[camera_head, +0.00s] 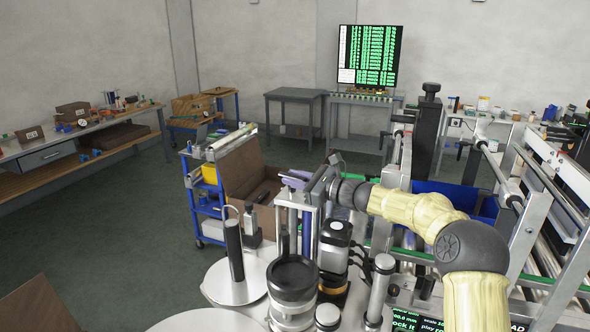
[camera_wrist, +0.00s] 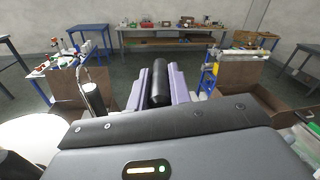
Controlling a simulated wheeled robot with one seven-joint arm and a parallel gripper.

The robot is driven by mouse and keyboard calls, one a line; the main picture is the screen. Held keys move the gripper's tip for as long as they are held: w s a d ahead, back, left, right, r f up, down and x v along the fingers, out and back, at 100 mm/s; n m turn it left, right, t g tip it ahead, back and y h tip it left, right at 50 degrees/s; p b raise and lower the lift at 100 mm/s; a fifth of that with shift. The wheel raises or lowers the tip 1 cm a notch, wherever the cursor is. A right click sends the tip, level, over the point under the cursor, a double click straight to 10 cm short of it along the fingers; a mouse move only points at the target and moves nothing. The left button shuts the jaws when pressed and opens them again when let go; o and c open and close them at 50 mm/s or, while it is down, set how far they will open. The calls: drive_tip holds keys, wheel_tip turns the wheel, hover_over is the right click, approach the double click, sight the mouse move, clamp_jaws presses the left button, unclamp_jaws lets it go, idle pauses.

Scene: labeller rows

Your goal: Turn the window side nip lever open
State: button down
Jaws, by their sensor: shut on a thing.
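My gripper (camera_wrist: 159,84) has purple fingers closed on a black rounded grip (camera_wrist: 160,82), which looks like the nip lever's handle. The grip stands between the two fingers in the middle of the wrist view. In the head view, my gripper (camera_head: 294,180) is above the rollers at the near end of the machine, reaching left from my arm. The lever's pivot and lower part are hidden there, so I cannot tell its angle.
A black post (camera_head: 234,250) stands on a pale disc (camera_head: 240,279) left of the metal posts. A dark round roller (camera_head: 293,275) is below my gripper. A blue cart (camera_head: 206,200) and brown carton (camera_head: 238,165) stand behind.

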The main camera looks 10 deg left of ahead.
drive_tip(key=shift+w+r+n+g+p, duration=0.1)
drive_tip(key=shift+r+n+g+p, duration=0.25)
drive_tip(key=shift+p, duration=0.5)
drive_tip(key=shift+f+g, duration=0.35)
drive_tip(key=c, duration=1.3)
unclamp_jaws()
drive_tip(key=shift+d, duration=0.1)
drive_tip(key=b+v, duration=0.1)
drive_tip(key=v, duration=0.6)
drive_tip(key=shift+d+f+b, duration=0.15)
drive_tip(key=shift+d+b, duration=0.15)
drive_tip(key=shift+b, duration=0.1)
